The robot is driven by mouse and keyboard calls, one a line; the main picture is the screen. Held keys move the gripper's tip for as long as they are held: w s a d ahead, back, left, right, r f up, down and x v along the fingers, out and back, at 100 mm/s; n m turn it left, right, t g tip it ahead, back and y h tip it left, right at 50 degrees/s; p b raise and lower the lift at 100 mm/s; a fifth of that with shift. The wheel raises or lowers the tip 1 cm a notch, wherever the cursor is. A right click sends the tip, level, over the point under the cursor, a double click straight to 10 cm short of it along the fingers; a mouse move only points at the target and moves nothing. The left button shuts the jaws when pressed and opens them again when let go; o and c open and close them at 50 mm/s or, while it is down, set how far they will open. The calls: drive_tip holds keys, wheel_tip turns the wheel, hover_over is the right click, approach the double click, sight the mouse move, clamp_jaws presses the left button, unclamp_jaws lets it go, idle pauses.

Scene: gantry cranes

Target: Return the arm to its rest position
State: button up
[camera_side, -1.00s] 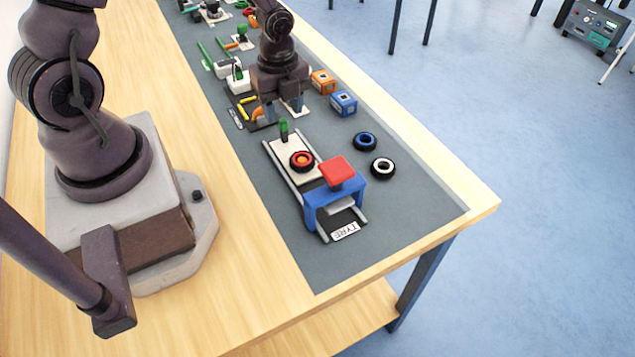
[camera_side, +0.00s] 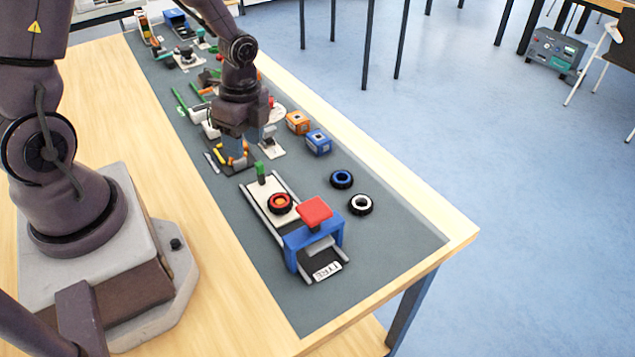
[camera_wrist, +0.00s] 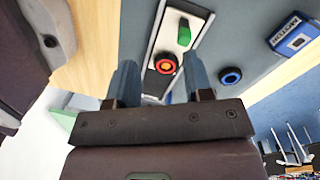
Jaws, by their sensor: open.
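My gripper (camera_side: 233,143) hangs above the middle of the bench mat in the side view, behind the tyre station. In the wrist view its two fingers stand apart with nothing between them (camera_wrist: 160,85). The tyre station has a blue gantry crane (camera_side: 297,254) with a red top (camera_side: 314,211) on two grey rails. A black tyre with a red-orange hub (camera_side: 280,203) lies on its pale plate, beside a green upright piece (camera_side: 260,171). That tyre also shows beyond the fingers in the wrist view (camera_wrist: 165,64).
A blue-hubbed tyre (camera_side: 341,179) and a white-hubbed tyre (camera_side: 361,204) lie right of the station. A blue box (camera_side: 318,142) and an orange box (camera_side: 298,122) stand near my gripper. Several small stations crowd the far mat. The mat's near end is clear.

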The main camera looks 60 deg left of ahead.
drive_tip(key=s+d+r+n+t, duration=0.2)
drive_tip(key=r+n, duration=0.2)
drive_tip(key=r, duration=0.3)
drive_tip(key=s+d+r+n+t, duration=0.2)
drive_tip(key=s+d+r+n, duration=0.1)
drive_tip(key=r, duration=0.5)
drive_tip(key=s+d+r+n+t, duration=0.2)
drive_tip(key=r+n, duration=0.3)
drive_tip(key=r, duration=0.3)
drive_tip(key=shift+s+d+r+n+t, duration=0.3)
drive_tip(key=shift+s+t, duration=0.1)
drive_tip(key=shift+s, duration=0.1)
